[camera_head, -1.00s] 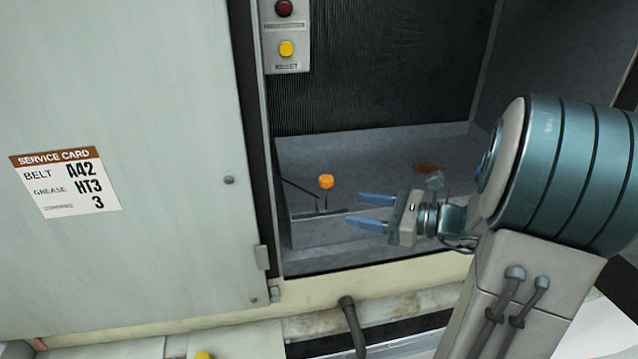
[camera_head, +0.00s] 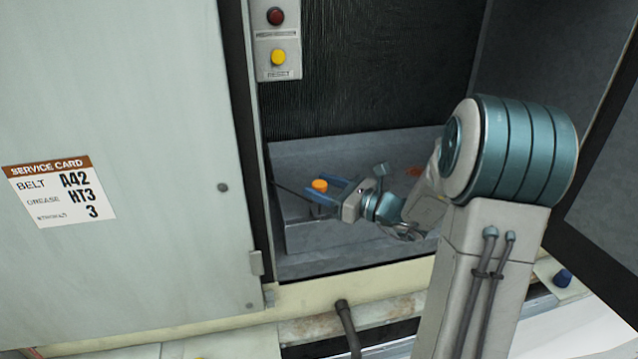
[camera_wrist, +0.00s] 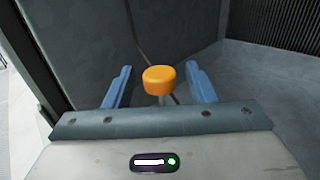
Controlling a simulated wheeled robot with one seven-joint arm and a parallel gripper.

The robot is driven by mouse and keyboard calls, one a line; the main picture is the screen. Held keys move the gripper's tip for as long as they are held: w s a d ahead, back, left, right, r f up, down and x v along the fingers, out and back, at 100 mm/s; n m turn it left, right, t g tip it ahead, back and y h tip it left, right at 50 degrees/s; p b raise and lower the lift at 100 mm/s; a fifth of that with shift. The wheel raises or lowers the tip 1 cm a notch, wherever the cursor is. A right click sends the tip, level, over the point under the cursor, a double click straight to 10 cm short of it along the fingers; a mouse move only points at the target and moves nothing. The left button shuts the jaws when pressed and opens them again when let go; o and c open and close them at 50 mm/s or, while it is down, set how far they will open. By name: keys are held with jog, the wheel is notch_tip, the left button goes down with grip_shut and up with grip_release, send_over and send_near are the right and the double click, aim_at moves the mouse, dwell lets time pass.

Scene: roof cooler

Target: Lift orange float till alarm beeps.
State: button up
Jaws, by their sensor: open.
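The orange float (camera_head: 320,185) is a small round cap on a thin stem, low inside the open cooler bay. In the wrist view the float (camera_wrist: 159,80) sits between the two blue fingers, with a gap visible on each side. My gripper (camera_head: 326,192) reaches in from the right with its fingers around the float. In the wrist view my gripper (camera_wrist: 160,84) is open and holds nothing. A dark thin rod runs near the stem. The stem's lower part is mostly hidden.
A control panel with a dark red lamp (camera_head: 276,16) and a yellow button (camera_head: 278,57) is on the bay's left edge. A closed grey door with a service card (camera_head: 60,192) fills the left. A metal basin (camera_head: 300,262) surrounds the float. A dark pipe (camera_head: 348,325) stands below the sill.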

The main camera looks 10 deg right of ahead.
jog(key=shift+w+a, duration=0.35)
grip_shut()
jog(key=shift+r+p, duration=0.75)
jog(key=shift+r, duration=0.55)
grip_release()
jog(key=shift+f, duration=0.1)
jog(key=b+v, duration=0.2)
jog(key=v, duration=1.2)
jog(key=shift+a, duration=0.15)
